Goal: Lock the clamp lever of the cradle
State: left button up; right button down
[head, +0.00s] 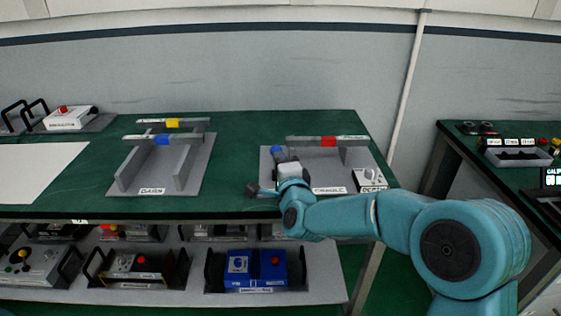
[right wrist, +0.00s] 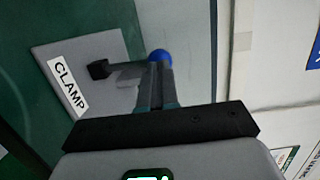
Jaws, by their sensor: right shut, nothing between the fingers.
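The grey cradle (head: 350,160) sits on the right part of the green table. A round blue knob (right wrist: 159,57) shows in the right wrist view just past the fingertips; I take it for the end of the clamp lever. Whether the fingers touch it I cannot tell. In the head view a blue spot (head: 276,149) shows just beyond my right gripper (head: 281,157). The right gripper (right wrist: 156,75) is shut with its fingers together and empty. A CLAMP label (right wrist: 67,87) and a black block (right wrist: 98,69) lie beside it. My right arm hides part of the cradle. My left gripper is not in view.
A second grey cradle (head: 145,180) with blue and yellow parts stands left on the table. A small white panel (head: 370,179) sits at the right cradle's front right corner. A shelf below holds a blue unit (head: 256,268) and other modules. Another bench (head: 520,180) stands right.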

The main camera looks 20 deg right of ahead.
aim_at(280, 148)
jog(key=w+g+p, duration=0.1)
jog(key=p, duration=0.2)
jog(key=w+r+g+p, duration=0.1)
jog(key=g+p, duration=0.1)
jog(key=p, duration=0.1)
jog(key=w+d+r+g+p, duration=0.1)
jog(key=p, duration=0.3)
jog(key=shift+w+r+m+y, duration=0.2)
jog(key=shift+w+m+y, duration=0.1)
jog(key=shift+m, duration=0.1)
jog(key=shift+w+d+f+g, duration=0.1)
jog(key=shift+f+g, duration=0.1)
jog(key=shift+g, duration=0.1)
jog(key=shift+w+d+f+p, duration=0.1)
jog(key=shift+w+p, duration=0.35)
jog(key=shift+p, duration=0.05)
jog(key=shift+d+r, duration=0.1)
jog(key=shift+r, duration=0.1)
